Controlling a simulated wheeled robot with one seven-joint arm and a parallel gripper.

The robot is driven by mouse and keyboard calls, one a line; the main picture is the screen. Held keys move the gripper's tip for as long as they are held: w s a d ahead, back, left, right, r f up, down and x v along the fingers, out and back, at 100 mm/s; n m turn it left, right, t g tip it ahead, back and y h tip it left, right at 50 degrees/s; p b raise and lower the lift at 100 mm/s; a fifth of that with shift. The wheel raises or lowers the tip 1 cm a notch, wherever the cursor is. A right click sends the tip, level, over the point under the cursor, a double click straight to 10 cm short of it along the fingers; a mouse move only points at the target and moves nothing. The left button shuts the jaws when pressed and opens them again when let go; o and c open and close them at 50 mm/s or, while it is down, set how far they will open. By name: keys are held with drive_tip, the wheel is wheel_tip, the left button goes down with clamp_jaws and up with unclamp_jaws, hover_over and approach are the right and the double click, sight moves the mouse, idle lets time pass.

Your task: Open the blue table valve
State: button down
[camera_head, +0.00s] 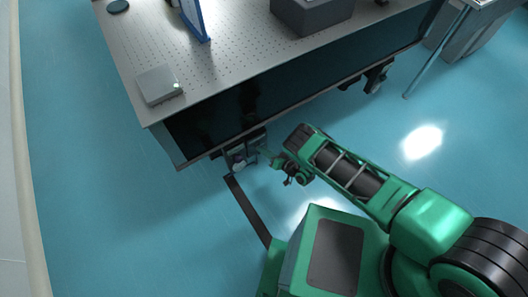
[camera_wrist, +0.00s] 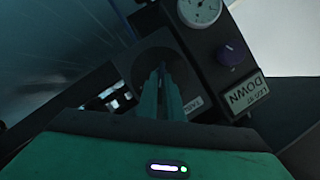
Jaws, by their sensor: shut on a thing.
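A dark control panel (camera_head: 243,157) hangs under the near edge of the optical table, and my gripper (camera_head: 274,160) reaches it from the right. In the wrist view, my gripper (camera_wrist: 164,78) has its green fingers close together, reaching into a dark recessed housing (camera_wrist: 135,62). It is shut on a part there that the fingers and shadow hide. A small white label (camera_wrist: 193,104) beside the housing seems to start with "TAB". A blue-purple knob (camera_wrist: 232,53) sits apart from the fingers, up and right, above a "DOWN" label (camera_wrist: 246,97).
A round gauge (camera_wrist: 199,10) is above the knob. The perforated optical table (camera_head: 225,75) carries a grey box (camera_head: 159,86), a blue-framed plate (camera_head: 195,20) and a dark box (camera_head: 311,12). A black strip (camera_head: 248,212) lies on the floor. The blue floor at left is clear.

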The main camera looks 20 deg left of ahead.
drive_tip(key=shift+w+m, duration=0.15)
drive_tip(key=shift+m, duration=0.25)
idle(0.3)
drive_tip(key=c, duration=1.9)
unclamp_jaws()
drive_tip(key=shift+f, duration=0.1)
drive_tip(key=shift+d, duration=0.1)
drive_tip(key=shift+v, duration=3.7)
